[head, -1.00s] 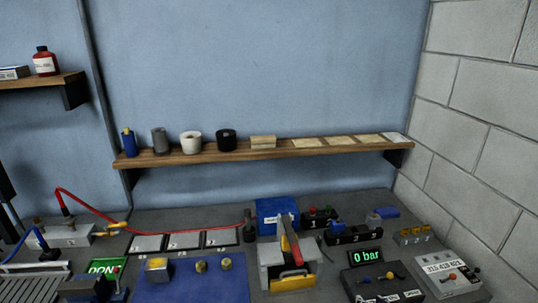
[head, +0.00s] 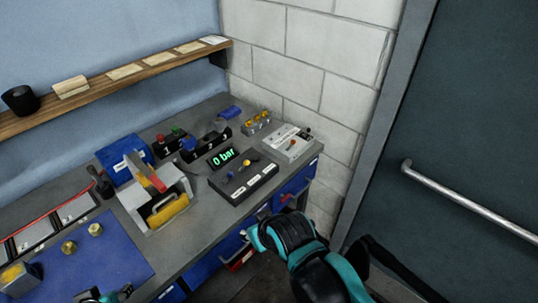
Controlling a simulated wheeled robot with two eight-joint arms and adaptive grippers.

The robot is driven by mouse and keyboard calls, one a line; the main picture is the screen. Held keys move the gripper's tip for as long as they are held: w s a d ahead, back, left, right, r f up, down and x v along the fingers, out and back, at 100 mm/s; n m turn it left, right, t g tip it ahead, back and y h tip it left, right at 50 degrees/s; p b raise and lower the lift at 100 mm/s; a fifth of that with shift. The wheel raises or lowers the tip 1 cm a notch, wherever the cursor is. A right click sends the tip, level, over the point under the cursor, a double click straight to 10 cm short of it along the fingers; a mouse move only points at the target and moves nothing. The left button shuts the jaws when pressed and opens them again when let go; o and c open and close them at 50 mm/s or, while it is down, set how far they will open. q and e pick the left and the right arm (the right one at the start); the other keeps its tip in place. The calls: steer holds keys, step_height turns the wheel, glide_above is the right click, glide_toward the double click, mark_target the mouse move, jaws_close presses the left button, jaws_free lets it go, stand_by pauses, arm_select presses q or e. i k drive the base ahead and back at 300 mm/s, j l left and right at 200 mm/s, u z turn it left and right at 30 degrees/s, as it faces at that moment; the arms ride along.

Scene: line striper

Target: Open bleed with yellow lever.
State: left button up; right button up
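A black control box (head: 243,184) with white labels stands on the bench, right of centre.
A blue mat (head: 105,262) lies at lower left. Blue drawers (head: 297,190) front the bench.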

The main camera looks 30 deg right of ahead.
mark_target(247, 163)
steer(key=z, duration=0.8)
